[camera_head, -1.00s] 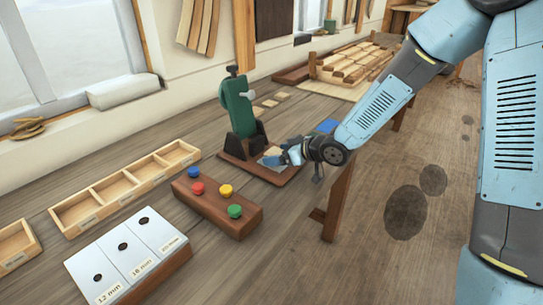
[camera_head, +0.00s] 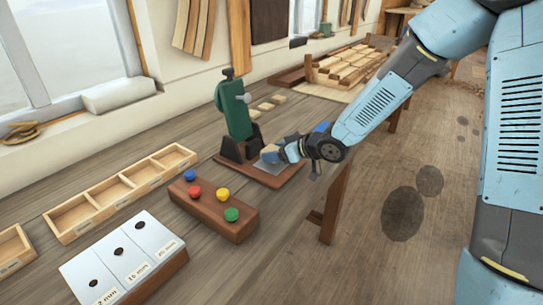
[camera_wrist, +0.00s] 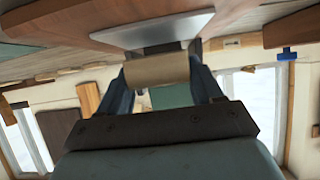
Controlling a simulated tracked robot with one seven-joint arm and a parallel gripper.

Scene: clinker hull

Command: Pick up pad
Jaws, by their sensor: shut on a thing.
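A small tan block (camera_wrist: 157,70), which looks like the pad, is held between the two fingers of my gripper (camera_wrist: 160,82) in the wrist view. In the head view the tan block (camera_head: 269,152) shows at the tip of my gripper (camera_head: 276,152), over the pale metal plate (camera_head: 272,169) on the brown base of the green press (camera_head: 234,110). The plate also shows close to the block in the wrist view (camera_wrist: 150,32). I cannot tell whether the block still touches the plate. My fingers hide part of it.
The green press stands close to the left of my gripper. A board with coloured knobs (camera_head: 205,212), a divided wooden tray (camera_head: 110,208) and a labelled block (camera_head: 125,252) lie nearer. Wood slats (camera_head: 350,62) lie farther back.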

